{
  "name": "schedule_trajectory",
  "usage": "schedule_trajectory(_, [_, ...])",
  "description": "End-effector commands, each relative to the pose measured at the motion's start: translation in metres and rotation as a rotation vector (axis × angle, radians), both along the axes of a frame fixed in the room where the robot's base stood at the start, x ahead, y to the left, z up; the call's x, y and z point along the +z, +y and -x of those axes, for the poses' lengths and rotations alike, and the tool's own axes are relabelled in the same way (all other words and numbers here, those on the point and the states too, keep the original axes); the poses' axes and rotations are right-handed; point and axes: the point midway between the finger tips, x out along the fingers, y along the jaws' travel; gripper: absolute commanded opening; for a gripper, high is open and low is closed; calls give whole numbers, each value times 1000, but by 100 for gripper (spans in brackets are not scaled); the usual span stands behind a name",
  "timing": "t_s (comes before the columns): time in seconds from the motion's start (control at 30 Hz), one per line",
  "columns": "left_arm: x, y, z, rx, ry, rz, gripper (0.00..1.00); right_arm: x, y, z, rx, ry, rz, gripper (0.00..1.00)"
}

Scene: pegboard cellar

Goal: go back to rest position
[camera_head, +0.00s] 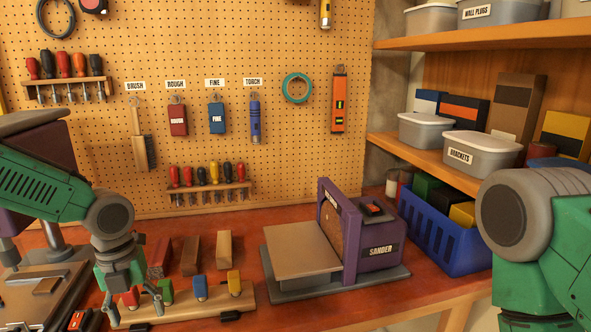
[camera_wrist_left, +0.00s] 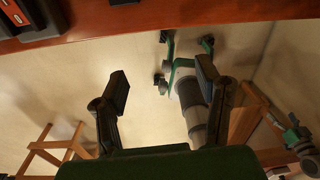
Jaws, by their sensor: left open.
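My left gripper (camera_head: 135,311) hangs open, pointing down, at the lower left of the head view, in front of a wooden block with coloured pieces. Its two dark fingers stand apart with nothing between them in the left wrist view (camera_wrist_left: 161,86), where bare floor shows beyond them. My right arm enters at the right edge of the head view, but its gripper is not seen there.
The workbench (camera_head: 345,304) carries a purple sander (camera_head: 378,240), wooden blocks (camera_head: 190,255) and the coloured-piece rack (camera_head: 240,302). A blue crate (camera_head: 436,240) stands right of the sander. Tools hang on the pegboard (camera_head: 200,55). A wooden stool (camera_wrist_left: 50,150) stands on the floor.

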Motion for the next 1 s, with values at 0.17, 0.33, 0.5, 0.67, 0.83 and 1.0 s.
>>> schedule_trajectory(0.17, [-37, -21, 20, 144, 38, 40, 59, -9, 0, -1, 0, -1, 0, 88])
schedule_trajectory(0.33, [-81, -44, 49, 367, 91, 86, 59, -20, 0, 0, 0, -1, 0, 88])
schedule_trajectory(0.5, [-144, -71, 93, 724, 182, 121, 59, -36, 0, 0, 0, 0, 0, 88])
schedule_trajectory(0.67, [-220, -88, 157, 1280, 282, 99, 59, -59, 0, 0, 0, 0, 0, 88])
schedule_trajectory(0.83, [-283, -75, 224, 1926, 284, 25, 59, -82, 0, 0, 0, 0, 0, 88])
schedule_trajectory(1.0, [-315, -44, 269, 2434, 166, -5, 59, -99, 0, 0, 0, 0, 0, 88])
